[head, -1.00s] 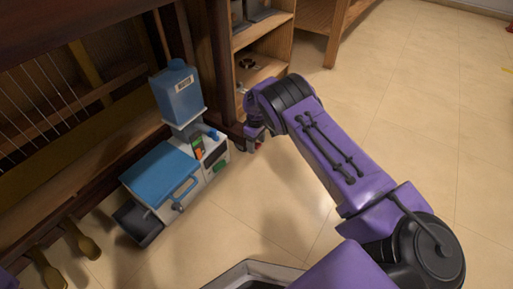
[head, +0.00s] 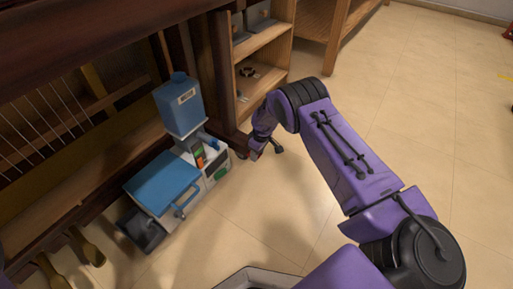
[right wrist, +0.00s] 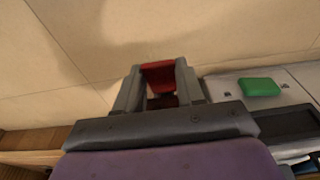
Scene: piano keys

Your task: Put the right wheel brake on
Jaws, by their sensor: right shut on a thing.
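The right wheel brake is a small red lever (right wrist: 158,76), held between the two grey fingers of my right gripper (right wrist: 160,82) in the right wrist view. The gripper is shut on it. In the head view, my right gripper (head: 255,151) is low by the foot of the dark wooden piano leg (head: 229,105). The wheel there is mostly hidden by the gripper and the leg. My left gripper is not in view.
A blue-and-white cart (head: 160,184) with a blue jug (head: 180,104) stands just left of the gripper. A wooden shelf (head: 262,88) is behind it. The tiled floor (head: 440,110) at right is clear.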

